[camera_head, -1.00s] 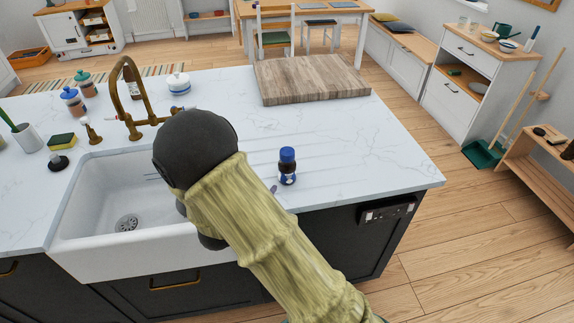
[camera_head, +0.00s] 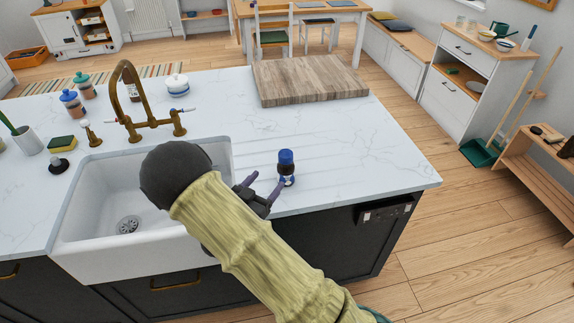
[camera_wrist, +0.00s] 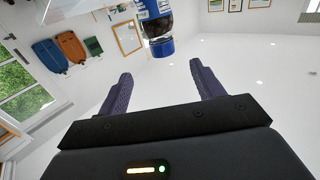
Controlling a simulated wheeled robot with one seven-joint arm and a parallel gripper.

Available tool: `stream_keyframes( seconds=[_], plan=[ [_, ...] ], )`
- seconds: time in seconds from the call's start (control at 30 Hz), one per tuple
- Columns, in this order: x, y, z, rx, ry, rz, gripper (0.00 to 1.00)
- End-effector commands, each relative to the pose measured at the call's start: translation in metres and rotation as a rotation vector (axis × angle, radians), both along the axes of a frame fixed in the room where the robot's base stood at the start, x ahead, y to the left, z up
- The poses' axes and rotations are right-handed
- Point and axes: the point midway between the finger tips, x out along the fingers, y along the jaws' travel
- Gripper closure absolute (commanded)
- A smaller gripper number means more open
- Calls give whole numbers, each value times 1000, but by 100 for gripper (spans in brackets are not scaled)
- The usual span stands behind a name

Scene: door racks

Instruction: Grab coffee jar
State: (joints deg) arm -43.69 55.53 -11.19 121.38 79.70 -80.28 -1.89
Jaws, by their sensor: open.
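The coffee jar (camera_head: 286,163) is a small dark jar with a blue lid. It stands upright on the white worktop, right of the sink and close to the front edge. My gripper (camera_head: 268,183) is open, its two purple fingers pointing toward the jar from the front left. In the wrist view the jar (camera_wrist: 156,24) shows at the top, beyond the fingertips and between their lines, its blue lid toward the camera. The open fingers (camera_wrist: 160,76) have nothing between them. In the head view one fingertip overlaps the jar's base; contact cannot be told.
The white sink (camera_head: 90,215) with a brass tap (camera_head: 128,90) lies left of the jar. A wooden board (camera_head: 308,80) lies behind it. The worktop (camera_head: 370,150) right of the jar is clear.

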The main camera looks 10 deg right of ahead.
Motion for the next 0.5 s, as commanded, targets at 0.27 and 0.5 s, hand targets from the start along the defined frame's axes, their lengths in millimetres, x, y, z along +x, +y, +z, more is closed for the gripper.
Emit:
stream_keyframes(
  seconds=[0.27,0.5],
  plan=[
    [37,-34,3,-1,-1,-2,33],
    [55,-51,1,-1,-1,-2,33]
  ],
)
